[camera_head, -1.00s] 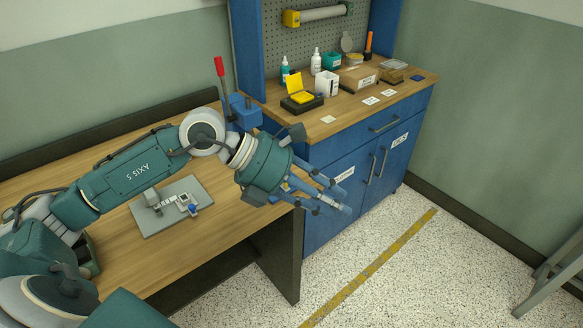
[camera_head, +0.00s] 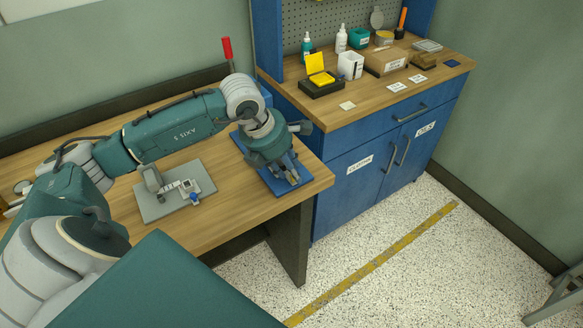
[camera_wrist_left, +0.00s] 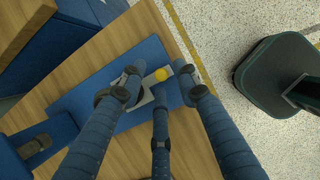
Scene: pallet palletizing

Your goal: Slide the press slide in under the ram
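The blue press stands at the table's right end; its red lever (camera_head: 227,47) rises behind my left arm, which hides its column and ram. Its blue base plate (camera_head: 304,180) shows beside my left gripper (camera_head: 291,179). In the left wrist view, the base plate (camera_wrist_left: 85,98) carries a light grey strip, apparently the press slide (camera_wrist_left: 137,112), with a yellow round piece (camera_wrist_left: 162,74) at its end. My left gripper (camera_wrist_left: 162,80) is over it with fingers spread on both sides; contact cannot be told. My right gripper is not in view.
A grey fixture plate (camera_head: 160,208) with a small clamp and blue knob lies on the wooden table (camera_head: 232,215). A blue cabinet (camera_head: 345,195) with bottles and boxes on top stands to the right. The speckled floor in front is open, with a yellow line (camera_head: 380,257).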

